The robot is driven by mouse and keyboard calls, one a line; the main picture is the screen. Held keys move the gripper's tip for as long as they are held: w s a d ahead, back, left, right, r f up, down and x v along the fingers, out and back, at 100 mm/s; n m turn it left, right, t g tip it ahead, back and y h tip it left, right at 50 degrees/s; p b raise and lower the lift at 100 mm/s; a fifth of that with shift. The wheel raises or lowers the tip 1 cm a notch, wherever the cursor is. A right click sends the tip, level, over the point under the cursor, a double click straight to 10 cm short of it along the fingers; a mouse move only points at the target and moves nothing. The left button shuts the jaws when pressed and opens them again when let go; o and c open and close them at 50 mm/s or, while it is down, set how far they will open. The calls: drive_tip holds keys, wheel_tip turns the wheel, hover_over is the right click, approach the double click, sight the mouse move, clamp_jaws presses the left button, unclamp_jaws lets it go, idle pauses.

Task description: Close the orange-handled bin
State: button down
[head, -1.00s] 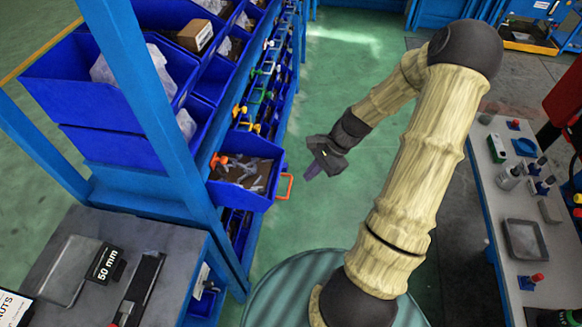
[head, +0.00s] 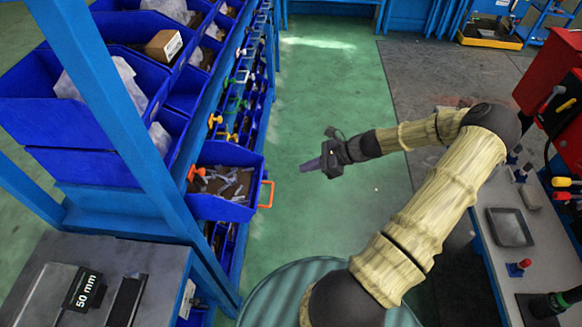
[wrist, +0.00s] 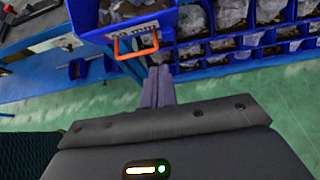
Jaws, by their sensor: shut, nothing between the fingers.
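The orange-handled bin (head: 221,205) is a blue bin pulled out from the rack at the left, with small grey metal parts inside. Its orange handle (head: 265,194) faces right, toward the aisle. In the wrist view the bin (wrist: 158,24) is at the top, with the handle (wrist: 136,42) on its front. My gripper (head: 311,165) is shut and empty, to the right of the handle and apart from it. In the wrist view the gripper's fingers (wrist: 158,88) sit together just below and right of the handle.
The blue rack (head: 118,105) holds several other blue bins. A grey table (head: 80,265) stands at the lower left. A workbench (head: 500,260) with a tray and tools is at the right. The green floor (head: 330,85) between is clear.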

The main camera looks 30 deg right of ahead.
drive_tip(key=w+a+f+p, duration=0.3)
drive_tip(key=w+a+p, duration=0.1)
drive_tip(key=a, duration=0.6)
drive_tip(key=shift+w+f+p, duration=0.3)
drive_tip(key=shift+w+p, duration=0.05)
drive_tip(key=shift+w, duration=0.5)
